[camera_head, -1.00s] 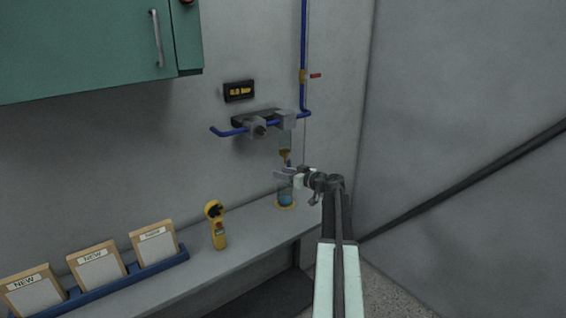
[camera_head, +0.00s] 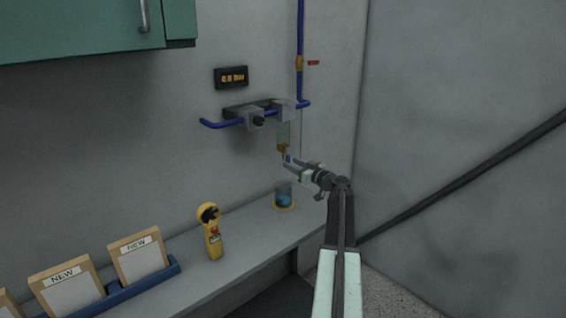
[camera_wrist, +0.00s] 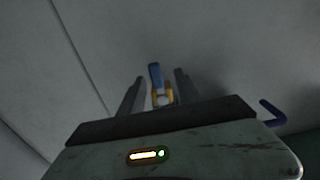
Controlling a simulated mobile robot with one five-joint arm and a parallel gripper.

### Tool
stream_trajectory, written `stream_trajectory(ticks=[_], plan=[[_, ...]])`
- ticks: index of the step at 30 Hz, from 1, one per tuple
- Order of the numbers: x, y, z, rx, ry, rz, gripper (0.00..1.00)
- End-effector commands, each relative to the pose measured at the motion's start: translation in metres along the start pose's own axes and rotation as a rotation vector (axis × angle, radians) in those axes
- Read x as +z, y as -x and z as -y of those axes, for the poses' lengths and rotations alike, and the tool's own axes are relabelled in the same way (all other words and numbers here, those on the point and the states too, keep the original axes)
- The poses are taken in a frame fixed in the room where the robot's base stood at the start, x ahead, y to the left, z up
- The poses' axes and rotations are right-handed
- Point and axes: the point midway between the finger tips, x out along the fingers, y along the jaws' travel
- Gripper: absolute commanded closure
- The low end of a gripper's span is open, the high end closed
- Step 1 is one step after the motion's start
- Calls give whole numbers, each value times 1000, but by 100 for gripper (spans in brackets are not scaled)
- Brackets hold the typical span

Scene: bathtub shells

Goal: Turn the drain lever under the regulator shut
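The regulator (camera_head: 255,118) is a grey block with a black knob on the blue wall pipe. A clear bowl (camera_head: 284,132) hangs beside it, with a brass drain (camera_head: 282,149) at its bottom. The blue drain lever (camera_wrist: 155,76) shows in the wrist view, pointing up from the yellow drain fitting (camera_wrist: 162,97). My gripper (camera_head: 290,165) is just below the drain. In the wrist view my gripper (camera_wrist: 157,88) is open, with one finger on each side of the lever and gaps to both. In the head view the fingers partly hide the lever.
A cup (camera_head: 284,196) with blue liquid stands on the shelf below the drain. A yellow handheld meter (camera_head: 212,232) and framed "NEW" cards (camera_head: 137,258) in a blue rack stand left. The display (camera_head: 231,78) reads about 0.0 bar. A red-handled valve (camera_head: 313,63) is above.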

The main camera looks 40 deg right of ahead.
Motion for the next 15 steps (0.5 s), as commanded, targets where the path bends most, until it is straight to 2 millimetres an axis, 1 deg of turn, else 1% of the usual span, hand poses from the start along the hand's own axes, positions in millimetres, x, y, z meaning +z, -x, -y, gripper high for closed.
stream_trajectory(ticks=[2, 5, 12, 15], plan=[[0, -3, -4, 4, 0, 0, 60], [0, -13, -8, 8, 0, 0, 60], [0, -54, -14, 14, 0, 0, 60], [0, -64, -14, 16, 0, 0, 60]])
